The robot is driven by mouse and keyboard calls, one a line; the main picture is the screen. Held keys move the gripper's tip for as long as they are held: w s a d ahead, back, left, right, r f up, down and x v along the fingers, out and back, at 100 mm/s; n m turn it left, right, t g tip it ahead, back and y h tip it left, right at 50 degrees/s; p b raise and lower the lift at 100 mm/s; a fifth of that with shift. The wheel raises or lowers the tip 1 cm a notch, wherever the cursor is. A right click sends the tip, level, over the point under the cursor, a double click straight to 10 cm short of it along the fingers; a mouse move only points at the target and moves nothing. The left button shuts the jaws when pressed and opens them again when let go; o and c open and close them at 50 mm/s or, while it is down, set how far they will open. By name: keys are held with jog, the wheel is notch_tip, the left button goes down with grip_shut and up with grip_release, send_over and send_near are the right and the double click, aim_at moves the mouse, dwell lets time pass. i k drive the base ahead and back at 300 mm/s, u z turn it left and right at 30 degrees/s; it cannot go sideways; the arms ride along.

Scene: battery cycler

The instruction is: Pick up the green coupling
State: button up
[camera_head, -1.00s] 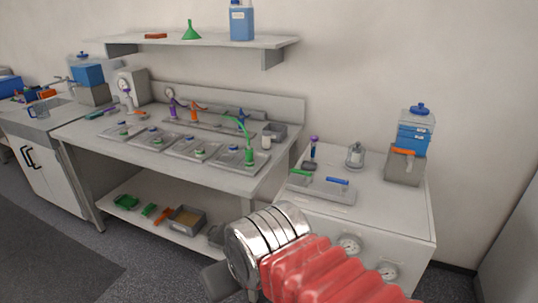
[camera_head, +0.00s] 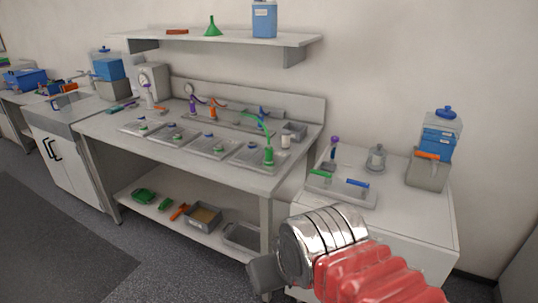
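A green fitting (camera_head: 268,153) stands upright at the front right of the workbench, on or beside the rightmost tray, with a green curved hose rising from it. It looks like the green coupling, but is small at this distance. Other green pieces (camera_head: 144,195) lie on the bench's lower shelf. My arm's metal wrist and red sleeve fill the lower right. Part of my gripper (camera_head: 265,274) shows as a dark grey block left of the wrist, well short of the bench and below the fitting. Its fingers cannot be made out.
The workbench (camera_head: 245,181) carries several shallow trays (camera_head: 212,146). A white cabinet (camera_head: 415,215) to its right holds a tray with green and blue handles, a glass jar (camera_head: 376,158) and a blue container (camera_head: 439,138). A wall shelf (camera_head: 230,39) hangs above. Grey floor is open at lower left.

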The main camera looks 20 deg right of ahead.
aim_at(268, 149)
jog(key=i, duration=1.5)
